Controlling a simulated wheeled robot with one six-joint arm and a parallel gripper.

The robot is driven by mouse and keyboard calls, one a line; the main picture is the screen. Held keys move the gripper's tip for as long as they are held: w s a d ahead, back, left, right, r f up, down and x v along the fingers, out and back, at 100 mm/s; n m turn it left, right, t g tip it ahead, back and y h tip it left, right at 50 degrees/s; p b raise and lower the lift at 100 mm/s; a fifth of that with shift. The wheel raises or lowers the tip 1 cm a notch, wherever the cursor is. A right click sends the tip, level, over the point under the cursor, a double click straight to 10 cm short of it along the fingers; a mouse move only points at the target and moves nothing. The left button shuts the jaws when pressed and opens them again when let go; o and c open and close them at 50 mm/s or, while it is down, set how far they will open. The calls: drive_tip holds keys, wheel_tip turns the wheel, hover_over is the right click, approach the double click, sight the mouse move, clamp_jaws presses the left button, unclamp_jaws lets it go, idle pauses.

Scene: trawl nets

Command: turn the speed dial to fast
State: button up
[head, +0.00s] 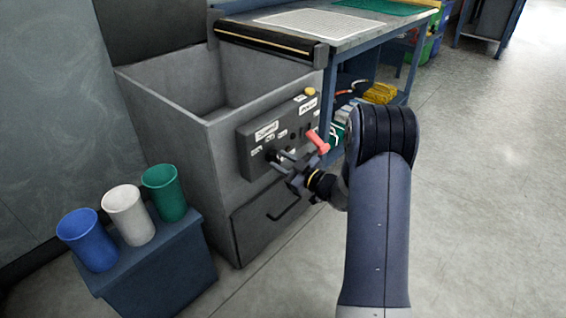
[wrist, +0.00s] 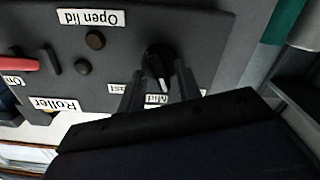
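The speed dial (wrist: 158,62) is a round black knob on the dark control panel (head: 246,150). In the wrist view its white pointer points down toward the "Mid" label (wrist: 157,99). A partly hidden label (wrist: 124,89), seemingly "Fast", is to the left of "Mid". My gripper (wrist: 160,72) is at the panel with one finger on each side of the dial. The fingers look slightly apart from the knob, though contact is hard to judge. In the head view my gripper (head: 282,155) hides the dial.
Round buttons (wrist: 95,40) are near "Open lid". Blue, white and green cups (head: 164,192) stand on a low box. Open floor is on the right.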

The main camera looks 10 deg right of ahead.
clamp_jaws()
drive_tip(key=shift+m+p, duration=0.3)
drive_tip(key=m+p, duration=0.2)
drive_tip(key=shift+r+m, duration=0.15)
drive_tip(key=shift+m, duration=0.15)
drive_tip(key=m+p, duration=0.2)
drive_tip(key=m, duration=0.1)
drive_tip(key=shift+m, duration=0.4)
drive_tip(key=m+p, duration=0.3)
drive_tip(key=m, duration=0.2)
drive_tip(key=shift+m+p, duration=0.35)
drive_tip(key=shift+m, duration=0.05)
drive_tip(key=shift+f+m, duration=0.2)
drive_tip(key=shift+m, duration=0.1)
drive_tip(key=shift+o, duration=0.5)
unclamp_jaws()
drive_tip(key=shift+d, duration=0.1)
